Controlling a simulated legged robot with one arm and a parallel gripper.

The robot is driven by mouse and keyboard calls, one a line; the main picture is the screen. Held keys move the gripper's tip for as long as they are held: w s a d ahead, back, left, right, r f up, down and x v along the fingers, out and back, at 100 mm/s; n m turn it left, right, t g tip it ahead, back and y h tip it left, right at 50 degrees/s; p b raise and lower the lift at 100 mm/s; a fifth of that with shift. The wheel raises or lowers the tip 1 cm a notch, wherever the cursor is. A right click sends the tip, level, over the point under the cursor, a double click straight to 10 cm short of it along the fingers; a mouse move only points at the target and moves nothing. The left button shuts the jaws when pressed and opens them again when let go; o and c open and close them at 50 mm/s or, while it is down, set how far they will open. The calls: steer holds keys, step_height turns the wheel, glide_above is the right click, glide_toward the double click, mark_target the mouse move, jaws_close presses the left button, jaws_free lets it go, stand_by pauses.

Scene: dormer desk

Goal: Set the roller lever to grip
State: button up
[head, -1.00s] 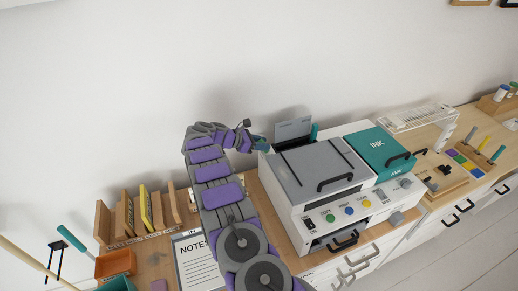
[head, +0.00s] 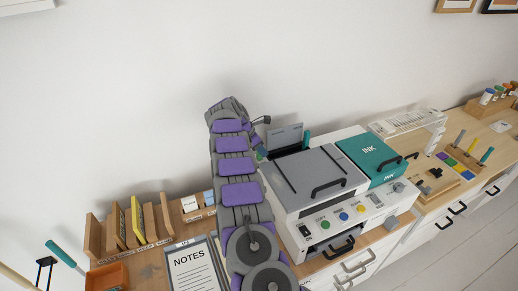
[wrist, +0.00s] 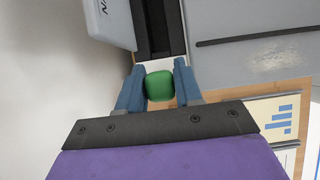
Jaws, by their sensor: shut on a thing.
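The white and grey printer (head: 312,178) stands on the desk in the head view. In the wrist view, a green rounded knob (wrist: 159,85), apparently the roller lever's end, sits between the two blue fingers of my gripper (wrist: 158,80). The gripper is shut on it. The lever's arm and pivot are hidden, so its setting cannot be read. In the head view my gripper (head: 262,153) is at the printer's rear left corner, mostly hidden behind my arm.
A grey upright panel (head: 284,137) and a teal piece (head: 307,137) rise behind the printer. A teal INK box (head: 368,153) sits on its right. The notes board (head: 190,268) and book rack (head: 128,228) are on the left. The wall is close behind.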

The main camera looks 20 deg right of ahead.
steer(key=shift+w+d+r, duration=0.1)
steer(key=shift+w+r, duration=0.05)
steer(key=o, duration=0.9)
steer(key=shift+d+f, duration=0.2)
steer(key=shift+o, duration=0.3)
steer(key=shift+d, duration=0.1)
steer(key=p+v, duration=0.4)
steer(key=v, duration=1.3)
steer(key=shift+r, duration=0.25)
steer(key=shift+w, duration=0.1)
